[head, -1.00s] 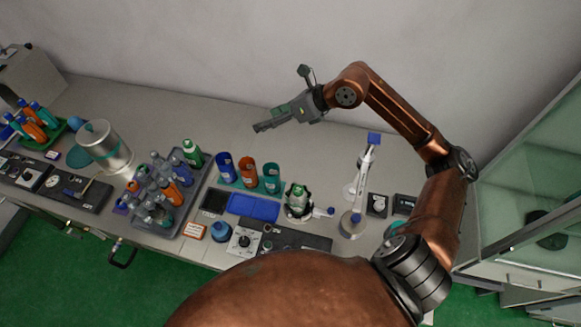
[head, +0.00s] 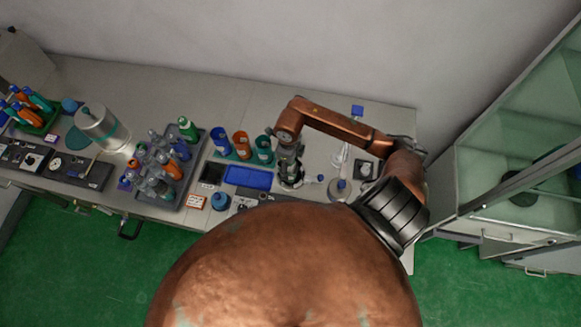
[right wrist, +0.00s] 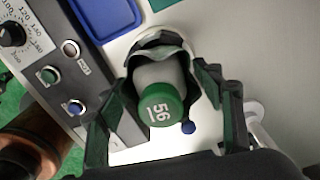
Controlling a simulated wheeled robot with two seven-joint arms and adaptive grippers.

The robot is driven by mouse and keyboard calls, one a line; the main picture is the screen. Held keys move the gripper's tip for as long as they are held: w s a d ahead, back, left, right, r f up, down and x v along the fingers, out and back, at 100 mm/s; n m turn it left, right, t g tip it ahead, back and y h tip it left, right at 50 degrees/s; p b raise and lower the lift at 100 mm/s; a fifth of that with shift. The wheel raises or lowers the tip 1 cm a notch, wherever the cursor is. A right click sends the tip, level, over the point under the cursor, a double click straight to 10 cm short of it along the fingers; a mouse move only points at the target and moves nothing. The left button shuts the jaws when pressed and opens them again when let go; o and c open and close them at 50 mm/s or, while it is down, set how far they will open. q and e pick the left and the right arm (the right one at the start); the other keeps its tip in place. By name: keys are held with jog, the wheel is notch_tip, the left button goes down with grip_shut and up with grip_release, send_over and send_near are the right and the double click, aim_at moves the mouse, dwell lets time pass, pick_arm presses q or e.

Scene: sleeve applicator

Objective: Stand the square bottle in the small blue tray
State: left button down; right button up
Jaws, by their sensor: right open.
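My right gripper (head: 290,174) is over this spot in the head view and hides the bottle there. In the right wrist view its open fingers (right wrist: 166,78) are on either side of the bottle, with no clear grip. The small blue tray (head: 248,178) lies just left of the gripper and looks empty; its corner shows in the right wrist view (right wrist: 106,14). My left gripper is out of view.
Blue, orange and teal cups (head: 241,145) stand behind the tray. A grey rack (head: 196,178) of several bottles, including a green-capped one (head: 187,128), is farther left. A panel with a dial (right wrist: 14,34) and buttons lies beside the holder.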

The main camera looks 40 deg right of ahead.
jog(key=shift+f, duration=0.85)
jog(key=shift+c, duration=0.3)
grip_shut()
